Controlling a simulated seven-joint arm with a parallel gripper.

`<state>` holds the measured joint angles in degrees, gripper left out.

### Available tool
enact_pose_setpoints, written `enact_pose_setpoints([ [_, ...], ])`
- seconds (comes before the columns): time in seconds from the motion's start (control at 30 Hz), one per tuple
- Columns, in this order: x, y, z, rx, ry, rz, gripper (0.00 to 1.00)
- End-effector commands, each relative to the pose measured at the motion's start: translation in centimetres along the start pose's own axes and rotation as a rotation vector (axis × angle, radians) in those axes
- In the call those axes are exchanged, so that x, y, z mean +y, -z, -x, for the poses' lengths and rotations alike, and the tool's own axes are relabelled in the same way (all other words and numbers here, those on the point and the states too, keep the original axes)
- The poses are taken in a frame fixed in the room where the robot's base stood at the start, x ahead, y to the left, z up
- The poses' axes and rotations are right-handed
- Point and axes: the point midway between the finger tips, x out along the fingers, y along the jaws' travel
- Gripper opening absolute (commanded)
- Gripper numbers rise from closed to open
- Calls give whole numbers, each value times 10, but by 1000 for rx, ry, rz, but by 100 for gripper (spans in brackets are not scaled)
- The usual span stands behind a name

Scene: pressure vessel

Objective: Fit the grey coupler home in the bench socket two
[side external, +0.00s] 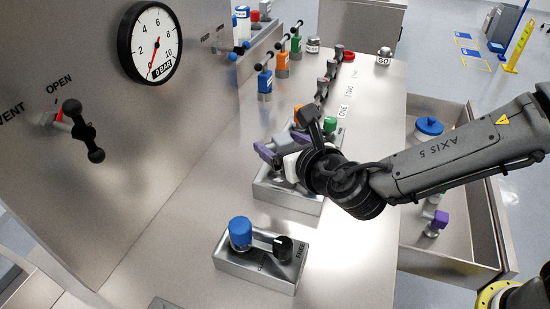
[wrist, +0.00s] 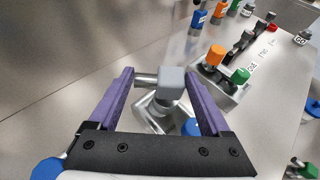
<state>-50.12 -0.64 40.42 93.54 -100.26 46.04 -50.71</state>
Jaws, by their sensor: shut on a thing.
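My gripper (side external: 280,150) has purple fingers and is over a metal tray (side external: 288,198) on the bench. In the wrist view my gripper (wrist: 160,80) is shut on the grey coupler (wrist: 172,83), which shows a square grey cap and a metal body with a side stub reaching toward the left finger. In the side view the gripper and wrist mostly hide the coupler. The labels by the row of bench sockets include ONE (side external: 343,111) and TWO (side external: 350,90). Socket two itself is too small to make out clearly.
An orange-topped part (wrist: 215,56) and a green-topped part (wrist: 241,76) stand just beyond the gripper. A front tray (side external: 228,262) holds a blue-capped part (side external: 240,233). A pressure gauge (side external: 155,43) is on the left panel. An open drawer (side external: 455,250) lies right.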

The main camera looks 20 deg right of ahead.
Motion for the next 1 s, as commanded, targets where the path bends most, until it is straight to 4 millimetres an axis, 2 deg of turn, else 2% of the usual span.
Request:
enact_pose_setpoints([
  [0.17, 5, 4, -10, -4, 0, -1, 0],
  [0.43, 8, 34, -26, -3, -1, 0, 0],
  [0.9, 8, 40, -29, -5, -1, -1, 0],
  [0.93, 7, 41, -29, -1, -1, 0, 87],
  [1.0, 7, 41, -29, -1, -1, 0, 100],
])
